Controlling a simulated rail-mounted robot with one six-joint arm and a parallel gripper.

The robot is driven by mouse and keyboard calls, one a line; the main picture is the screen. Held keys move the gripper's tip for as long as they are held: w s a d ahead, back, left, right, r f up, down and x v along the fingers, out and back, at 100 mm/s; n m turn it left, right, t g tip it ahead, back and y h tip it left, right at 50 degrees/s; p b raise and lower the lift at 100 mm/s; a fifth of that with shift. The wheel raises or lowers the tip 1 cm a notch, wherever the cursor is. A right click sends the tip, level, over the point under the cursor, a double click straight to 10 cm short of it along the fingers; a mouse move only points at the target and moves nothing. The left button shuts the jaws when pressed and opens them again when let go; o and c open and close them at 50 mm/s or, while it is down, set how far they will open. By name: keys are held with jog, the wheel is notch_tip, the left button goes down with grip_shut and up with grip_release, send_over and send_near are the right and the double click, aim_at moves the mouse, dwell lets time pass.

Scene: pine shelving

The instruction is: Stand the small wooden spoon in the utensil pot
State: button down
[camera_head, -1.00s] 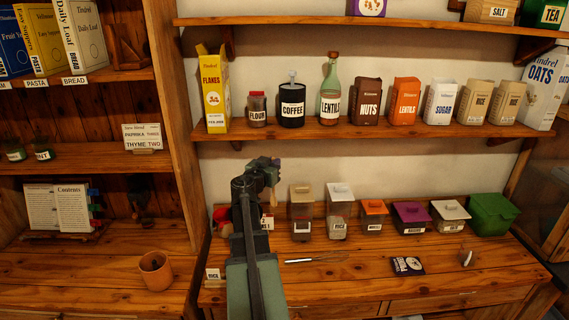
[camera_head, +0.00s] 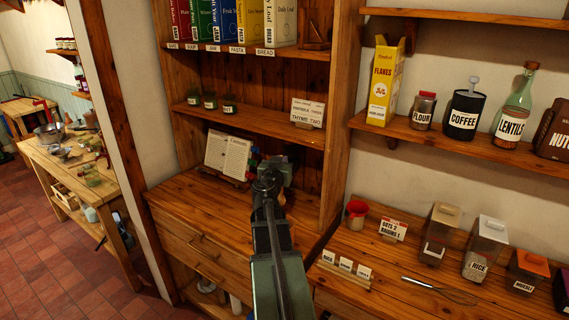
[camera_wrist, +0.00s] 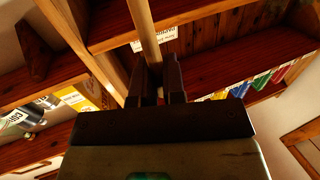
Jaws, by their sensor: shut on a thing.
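In the wrist view, my gripper (camera_wrist: 158,85) is shut on a pale, slim wooden stick (camera_wrist: 143,30), which looks like the small wooden spoon's handle. It runs from between the fingers to the top edge of the view; no spoon bowl shows. In the head view, my gripper (camera_head: 278,168) is raised in front of the left shelving unit, and the spoon cannot be made out. The utensil pot is not visible in either view now; my arm covers part of the left counter.
An open book (camera_head: 229,155) stands on the left counter, below a shelf with green jars (camera_head: 210,102) and a name card (camera_head: 307,112).

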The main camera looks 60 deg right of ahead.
aim_at(282, 204)
notch_tip(282, 204, down, 16)
jog(key=b, duration=1.6)
jog(key=shift+f, duration=0.1)
jog(key=shift+s+a+f+b, duration=0.1)
jog(key=shift+s+b, duration=0.05)
jog(key=shift+b, duration=0.15)
jog(key=c, duration=1.6)
grip_release()
jog(key=shift+o, duration=1.1)
jog(key=shift+d+f, duration=0.15)
jog(key=shift+d, duration=0.05)
jog(key=shift+o, duration=1.3)
jog(key=shift+a, duration=0.1)
